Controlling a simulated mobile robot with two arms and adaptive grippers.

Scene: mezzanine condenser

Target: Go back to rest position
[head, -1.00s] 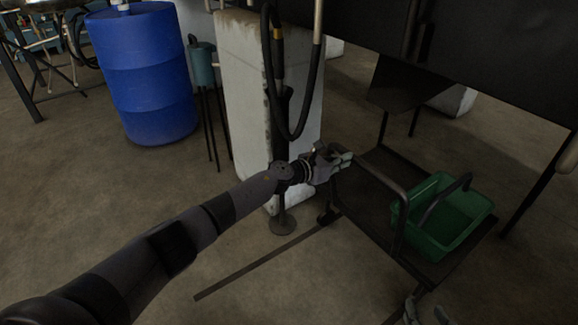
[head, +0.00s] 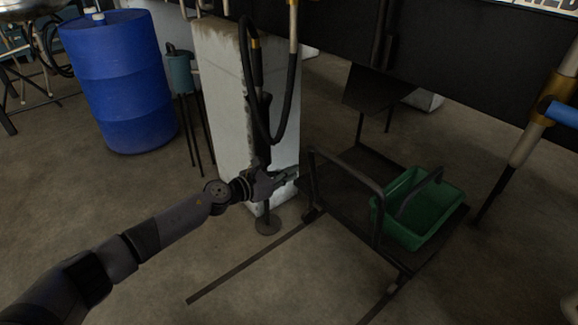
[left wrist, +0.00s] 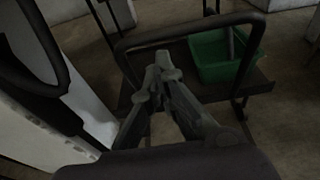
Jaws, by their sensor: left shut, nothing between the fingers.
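My left gripper (head: 286,176) reaches in from the left in the head view, in front of the base of the white pillar and close to the cart's handle. In the left wrist view its fingers (left wrist: 163,62) are together and hold nothing. The dark cart's handle bar (left wrist: 190,32) passes just beyond the fingertips in that view; I cannot tell whether they touch. My right gripper does not show in the current frames.
A green basket (head: 415,237) sits on the dark cart (head: 338,190). A white pillar (head: 222,110) with a hanging black hose (head: 289,95) stands behind my left gripper. A blue barrel (head: 124,85) stands at the left. The floor at front left is clear.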

